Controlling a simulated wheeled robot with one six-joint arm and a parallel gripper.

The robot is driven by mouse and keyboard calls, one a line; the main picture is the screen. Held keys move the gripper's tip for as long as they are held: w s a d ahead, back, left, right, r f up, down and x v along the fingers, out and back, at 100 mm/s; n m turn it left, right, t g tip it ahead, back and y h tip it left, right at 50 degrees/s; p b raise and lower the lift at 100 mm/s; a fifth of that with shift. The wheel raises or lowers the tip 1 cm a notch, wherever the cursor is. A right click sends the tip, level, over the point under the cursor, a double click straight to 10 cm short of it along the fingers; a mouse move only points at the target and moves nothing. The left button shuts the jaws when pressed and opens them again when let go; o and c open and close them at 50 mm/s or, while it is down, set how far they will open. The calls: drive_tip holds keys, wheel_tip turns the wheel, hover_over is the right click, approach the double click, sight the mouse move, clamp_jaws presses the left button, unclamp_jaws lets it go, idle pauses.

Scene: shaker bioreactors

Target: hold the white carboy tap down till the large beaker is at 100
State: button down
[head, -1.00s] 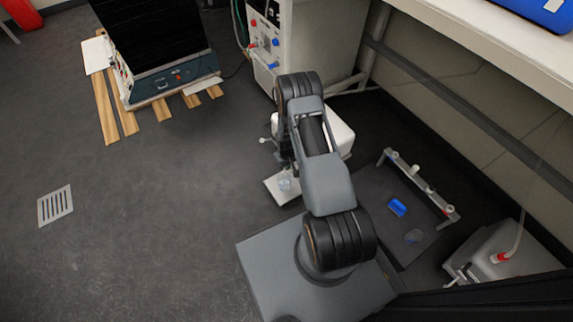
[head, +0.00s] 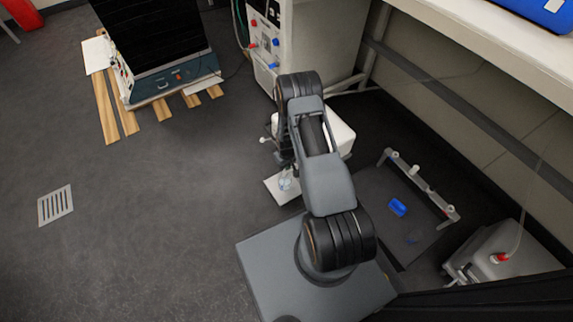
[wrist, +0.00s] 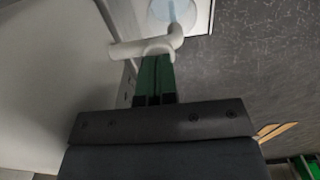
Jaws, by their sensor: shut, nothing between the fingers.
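The white carboy (head: 342,136) stands behind my arm in the head view; its pale wall (wrist: 50,85) fills the left of the wrist view. Its white tap (wrist: 128,49) juts out at the top of the wrist view. My gripper (wrist: 157,60) is shut and empty, its green fingertips right at the tap and seemingly touching it. The large beaker (head: 286,181) stands below the tap; part of it shows at the top of the wrist view (wrist: 176,12), with pale blue inside. Its level marks are too small to read. My arm hides the gripper in the head view.
The beaker stands on a white square plate (head: 277,191). A dark mat at right holds a blue object (head: 398,207) beside a grey rail stand (head: 422,182). Another container with a red fitting (head: 500,257) is at lower right. Open floor lies to the left.

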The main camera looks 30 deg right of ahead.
drive_tip(key=shift+s+f, duration=0.45)
wheel_tip(320, 180, up, 15)
drive_tip(key=w+p, duration=0.1)
drive_tip(key=p, duration=0.6)
idle(0.4)
drive_tip(key=p, duration=0.1)
drive_tip(key=s+r+p, duration=0.1)
drive_tip(key=shift+d+r+p, duration=0.2)
drive_tip(key=shift+r+p, duration=0.05)
drive_tip(key=shift+p, duration=0.15)
drive_tip(key=shift+f, duration=0.1)
wheel_tip(320, 180, down, 14)
drive_tip(key=b, duration=0.5)
drive_tip(key=shift+w+a, duration=0.1)
